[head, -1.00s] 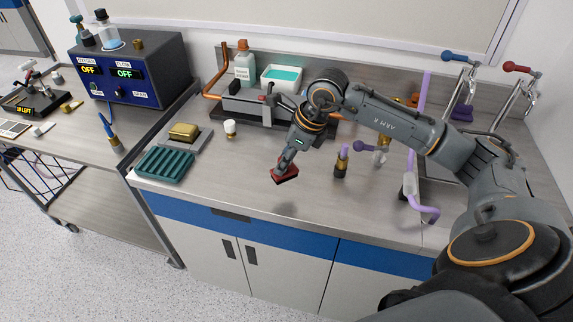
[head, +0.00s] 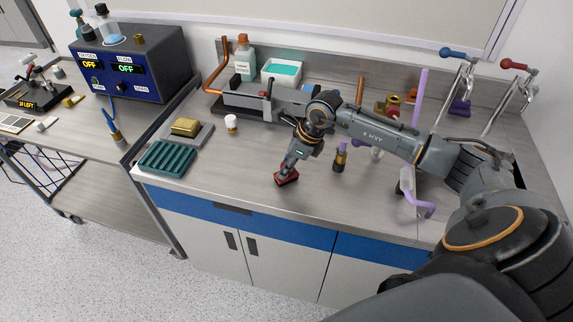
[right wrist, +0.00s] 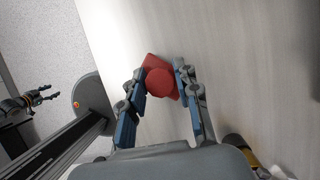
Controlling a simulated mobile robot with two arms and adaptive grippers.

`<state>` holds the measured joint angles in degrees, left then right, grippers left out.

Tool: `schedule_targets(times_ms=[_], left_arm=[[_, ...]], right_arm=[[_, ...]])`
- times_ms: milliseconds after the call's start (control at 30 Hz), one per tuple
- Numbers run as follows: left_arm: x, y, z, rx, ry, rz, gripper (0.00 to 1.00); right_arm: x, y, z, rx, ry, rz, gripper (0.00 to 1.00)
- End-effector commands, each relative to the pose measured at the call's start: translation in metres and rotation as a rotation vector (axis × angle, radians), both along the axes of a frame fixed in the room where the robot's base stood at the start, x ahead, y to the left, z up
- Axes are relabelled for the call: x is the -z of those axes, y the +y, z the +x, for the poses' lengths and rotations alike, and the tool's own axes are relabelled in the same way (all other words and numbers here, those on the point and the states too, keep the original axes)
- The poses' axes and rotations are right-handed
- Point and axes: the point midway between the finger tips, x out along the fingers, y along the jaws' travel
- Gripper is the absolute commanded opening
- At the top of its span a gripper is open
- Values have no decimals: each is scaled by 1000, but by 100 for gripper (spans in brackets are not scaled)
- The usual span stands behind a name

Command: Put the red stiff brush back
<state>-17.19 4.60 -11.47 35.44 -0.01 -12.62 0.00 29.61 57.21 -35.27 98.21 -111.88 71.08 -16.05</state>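The red stiff brush (head: 287,178) is a small red piece low over the front of the counter (head: 240,185). In the right wrist view the brush (right wrist: 160,82) shows a square red body and a round knob. My right gripper (head: 284,172) points down with its fingers on both sides of it; the right wrist view shows the fingers (right wrist: 161,88) closed against its sides. Its bristles are hidden, and I cannot tell whether it touches the counter. My left gripper (right wrist: 47,94) shows small at the left of the right wrist view, fingers apart and empty.
A ribbed teal tray (head: 167,158) and a yellow sponge (head: 185,127) lie left of the brush. The front counter between is clear.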

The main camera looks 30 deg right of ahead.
Motion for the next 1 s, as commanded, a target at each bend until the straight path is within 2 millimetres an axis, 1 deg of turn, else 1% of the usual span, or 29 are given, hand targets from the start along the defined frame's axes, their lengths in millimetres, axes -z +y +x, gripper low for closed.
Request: schedule_targets(times_ms=[33,67,333,433,467,567,800,1000], left_arm=[[0,0,0,0,0,0,53],[0,0,0,0,0,0,53],[-1,0,0,1,-1,0,53],[-5,0,0,1,-1,0,53],[-1,-1,0,1,-2,-1,53],[6,-1,1,1,-2,-1,53],[24,-1,1,1,-3,-1,53],[33,0,1,0,-3,-1,53]], right_arm=[[0,0,0,0,1,-1,47],[0,0,0,0,1,-1,51],[-1,0,0,0,1,-1,51],[-5,0,0,0,0,0,51],[-5,-1,-1,1,-1,-1,51],[-17,-6,-4,0,-4,-3,51],[-64,-19,-19,0,-6,-3,51],[-98,-27,-30,2,-3,-2,51]])
